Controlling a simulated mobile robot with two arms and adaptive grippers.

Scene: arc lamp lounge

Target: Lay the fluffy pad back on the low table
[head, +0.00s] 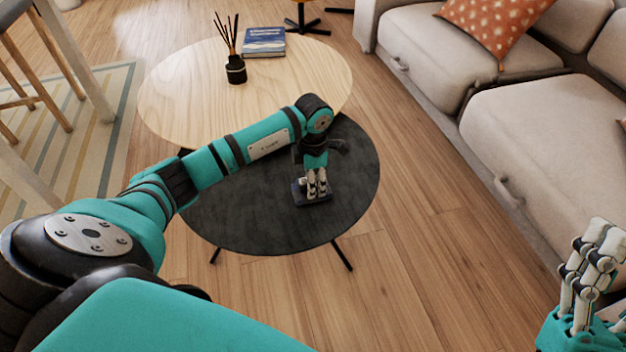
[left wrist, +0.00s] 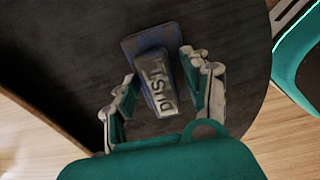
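The pad (head: 318,198) is a small dark blue-grey slab lying on the black round table (head: 250,228). In the left wrist view the pad (left wrist: 135,43) carries a grey upright block marked DUST (left wrist: 158,85). My left gripper (head: 314,188) points down over it from above. In the left wrist view its fingers (left wrist: 160,70) stand on either side of the block, with gaps visible, so it looks open. The underside of the pad is hidden. My right gripper (head: 592,265) is at the lower right, away from the table, with nothing seen in it.
A pale wooden round table (head: 180,95) stands behind the black one, bearing a reed diffuser (head: 236,70) and a blue book (head: 264,42). A beige sofa (head: 545,130) with an orange dotted cushion (head: 495,25) lines the right. Bare floor lies between sofa and tables.

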